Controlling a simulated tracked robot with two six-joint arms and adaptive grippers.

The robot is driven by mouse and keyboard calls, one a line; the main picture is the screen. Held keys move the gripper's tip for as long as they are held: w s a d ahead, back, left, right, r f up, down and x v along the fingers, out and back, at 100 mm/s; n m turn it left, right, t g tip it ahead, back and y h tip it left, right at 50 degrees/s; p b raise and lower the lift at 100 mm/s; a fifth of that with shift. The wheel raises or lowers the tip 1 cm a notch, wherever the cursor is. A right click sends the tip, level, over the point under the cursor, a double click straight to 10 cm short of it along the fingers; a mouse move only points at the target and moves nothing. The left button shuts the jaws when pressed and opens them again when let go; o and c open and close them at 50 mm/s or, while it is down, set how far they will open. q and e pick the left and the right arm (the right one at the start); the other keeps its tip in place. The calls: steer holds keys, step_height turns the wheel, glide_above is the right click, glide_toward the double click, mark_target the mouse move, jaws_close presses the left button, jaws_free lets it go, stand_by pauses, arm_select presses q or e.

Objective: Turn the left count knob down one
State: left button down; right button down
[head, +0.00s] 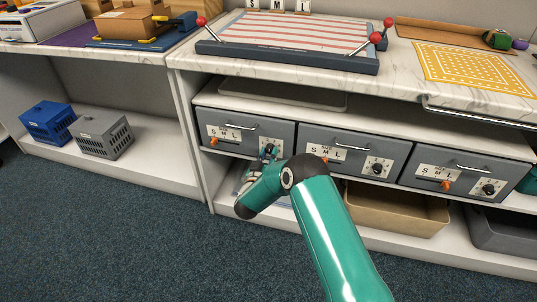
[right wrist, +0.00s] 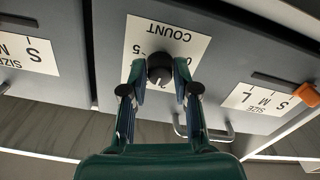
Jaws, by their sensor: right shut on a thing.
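The left drawer (head: 227,138) has a white count plate with a black count knob (right wrist: 160,66). My right gripper (head: 268,153) reaches the left drawer from the front. In the right wrist view, the right gripper (right wrist: 160,80) has one finger on each side of the knob and is shut on it. The count plate (right wrist: 150,40) appears upside down there, with "COUNT" readable; part of the scale is hidden by the fingers and knob. The knob's exact setting is not clear. My left gripper is not in view.
The middle drawer (head: 350,150) and right drawer (head: 470,178) have similar knobs, orange size levers and bar handles. A tan bin (head: 395,210) stands below. A board with red-knobbed levers (head: 290,50) lies on the counter above. The carpet in front is clear.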

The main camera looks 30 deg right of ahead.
steer(key=n, duration=0.5)
steer(key=shift+w+a+r+n+p, duration=0.1)
steer(key=shift+r+n+p, duration=0.05)
steer(key=shift+n+p, duration=0.2)
stand_by(0.3)
steer(key=c, duration=1)
jaws_free()
steer(key=shift+c, duration=0.2)
steer(key=shift+o, duration=0.9)
steer(key=v, duration=1.2)
